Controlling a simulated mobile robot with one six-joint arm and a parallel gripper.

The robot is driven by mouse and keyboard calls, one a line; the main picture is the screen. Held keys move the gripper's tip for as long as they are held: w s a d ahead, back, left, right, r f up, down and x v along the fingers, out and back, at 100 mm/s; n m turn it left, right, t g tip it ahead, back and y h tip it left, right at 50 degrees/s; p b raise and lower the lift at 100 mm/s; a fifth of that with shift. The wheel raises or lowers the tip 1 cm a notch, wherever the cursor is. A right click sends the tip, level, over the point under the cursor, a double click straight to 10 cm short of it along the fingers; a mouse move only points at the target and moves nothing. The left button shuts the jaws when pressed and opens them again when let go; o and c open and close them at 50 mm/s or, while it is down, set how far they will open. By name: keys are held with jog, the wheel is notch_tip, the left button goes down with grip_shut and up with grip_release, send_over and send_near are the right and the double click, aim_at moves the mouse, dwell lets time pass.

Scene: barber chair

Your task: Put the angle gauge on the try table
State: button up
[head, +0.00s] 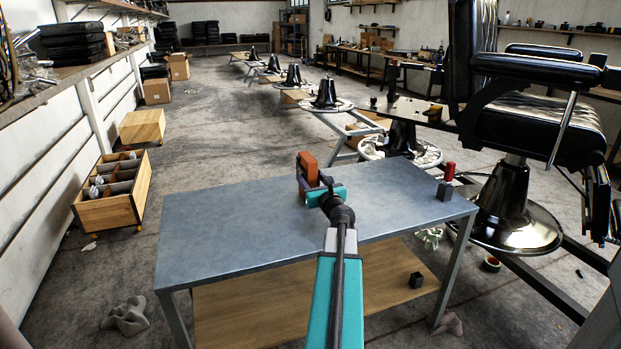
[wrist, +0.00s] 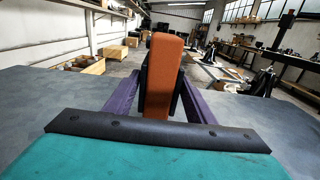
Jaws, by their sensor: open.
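An orange block with dark sides (head: 307,162), which looks like the angle gauge, stands upright on the blue-grey table (head: 230,215); I cannot tell which table is the try table. My gripper (head: 308,180) is low over the tabletop at this block. In the wrist view the orange block (wrist: 162,75) stands between the two purple fingers of my open gripper (wrist: 163,90). Its lower part is hidden behind the dark bar of my gripper. I cannot tell whether the fingers touch it.
A dark block (head: 445,191) and a red piece (head: 450,170) stand at the table's right end. A barber chair (head: 530,95) is just beyond. A wooden bin (head: 138,205) stands on the floor at left. The table's left half is clear.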

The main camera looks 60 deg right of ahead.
jog(key=p+v, duration=0.4)
jog(key=v, duration=0.6)
jog(key=shift+p, duration=0.3)
dwell(1.0)
